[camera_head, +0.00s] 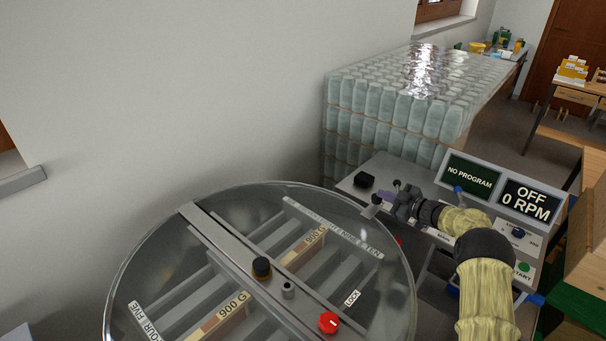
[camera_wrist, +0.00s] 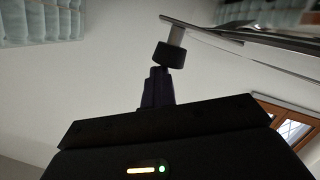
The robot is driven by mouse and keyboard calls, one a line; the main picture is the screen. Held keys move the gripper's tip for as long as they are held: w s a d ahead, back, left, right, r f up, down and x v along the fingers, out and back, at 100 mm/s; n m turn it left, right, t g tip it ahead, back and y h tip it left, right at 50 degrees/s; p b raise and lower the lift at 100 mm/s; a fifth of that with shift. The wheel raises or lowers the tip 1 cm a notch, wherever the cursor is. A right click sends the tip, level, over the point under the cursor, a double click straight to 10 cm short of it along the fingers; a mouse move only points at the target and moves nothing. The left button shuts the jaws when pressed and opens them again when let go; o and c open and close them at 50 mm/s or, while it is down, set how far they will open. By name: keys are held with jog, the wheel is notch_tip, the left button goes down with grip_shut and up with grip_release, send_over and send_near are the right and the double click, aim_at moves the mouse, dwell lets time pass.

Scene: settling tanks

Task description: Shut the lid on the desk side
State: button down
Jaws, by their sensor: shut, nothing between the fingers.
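A large round drum with a clear cover (camera_head: 150,240) fills the lower middle of the head view. A grey bar (camera_head: 225,240) crosses it, with a black knob (camera_head: 262,268) and a red knob (camera_head: 329,322) marked LOCK nearby. I cannot tell which part is the desk-side lid or how far it is raised. My gripper (camera_head: 385,199) is shut and empty, just beyond the drum's upper right rim. In the wrist view its dark fingers (camera_wrist: 158,85) point at a black cylinder (camera_wrist: 169,54) on a grey post, close or touching; I cannot tell which.
A console right of the drum carries a NO PROGRAM display (camera_head: 470,174) and an OFF 0 RPM display (camera_head: 530,199). Stacked clear bottles (camera_head: 395,105) stand behind it. A white wall (camera_head: 200,90) is behind the drum. Wooden furniture (camera_head: 590,240) stands at the right edge.

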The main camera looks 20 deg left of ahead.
jog(key=s+d+r+p, duration=0.3)
jog(key=d+r, duration=0.3)
jog(key=d, duration=0.3)
jog(key=shift+d+r+p, duration=0.15)
jog(key=shift+r+p, duration=0.05)
jog(key=shift+p, duration=0.2)
